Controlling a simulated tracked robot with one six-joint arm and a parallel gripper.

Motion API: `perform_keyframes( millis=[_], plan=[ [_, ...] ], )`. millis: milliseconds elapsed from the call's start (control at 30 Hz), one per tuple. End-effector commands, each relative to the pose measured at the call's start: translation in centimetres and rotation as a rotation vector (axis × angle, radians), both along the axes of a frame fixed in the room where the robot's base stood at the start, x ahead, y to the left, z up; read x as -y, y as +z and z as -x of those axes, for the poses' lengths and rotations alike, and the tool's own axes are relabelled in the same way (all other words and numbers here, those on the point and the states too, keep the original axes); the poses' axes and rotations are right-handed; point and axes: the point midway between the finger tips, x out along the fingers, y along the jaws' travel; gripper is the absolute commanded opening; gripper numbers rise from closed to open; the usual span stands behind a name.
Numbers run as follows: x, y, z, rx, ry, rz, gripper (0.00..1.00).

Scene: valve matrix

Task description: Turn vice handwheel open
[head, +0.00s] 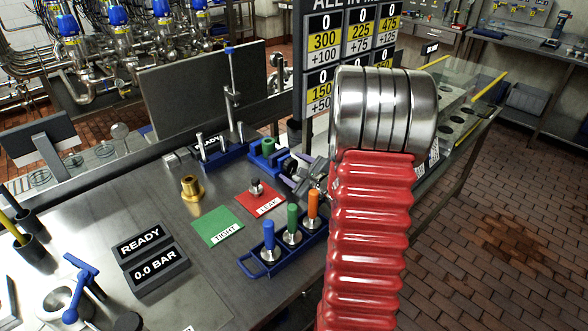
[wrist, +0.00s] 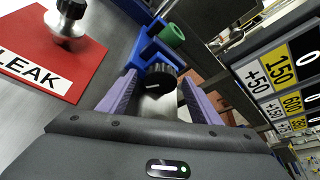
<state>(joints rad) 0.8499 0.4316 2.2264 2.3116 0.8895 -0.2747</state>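The blue vice (head: 266,160) stands on the steel bench with a green cylinder (head: 268,146) in it. In the wrist view the vice (wrist: 146,50) and the green cylinder (wrist: 172,35) lie just beyond my fingers. The vice's black round handwheel (wrist: 160,73) faces me there. My gripper (wrist: 160,84) is open, with one purple finger at each side of the handwheel. A gap shows between the wheel and each finger, so they look apart. In the head view my gripper (head: 298,170) is at the vice's right end, and the handwheel is hidden or too small to tell.
A red LEAK card (head: 262,200) with a metal part on it and a green TIGHT card (head: 217,226) lie in front. A blue rack (head: 284,247) holds blue, green and orange handled tools. A brass part (head: 191,188) stands left. A score board (head: 348,45) rises behind.

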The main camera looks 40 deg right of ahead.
Motion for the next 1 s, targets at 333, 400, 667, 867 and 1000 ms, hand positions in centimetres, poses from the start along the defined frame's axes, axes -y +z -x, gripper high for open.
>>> perform_keyframes(
  millis=[333, 400, 667, 867, 1000],
  plan=[
    [0.1, 0.3, 0.0, 0.000, -0.002, 0.001, 0.58],
    [0.1, 0.7, 0.0, 0.001, -0.001, 0.002, 0.58],
    [0.1, 3.6, 0.0, 0.002, 0.000, 0.005, 0.58],
    [0.1, 6.6, 0.0, 0.005, -0.001, 0.005, 0.58],
    [0.1, 8.4, 0.0, 0.003, 0.000, 0.004, 0.58]
  ],
)
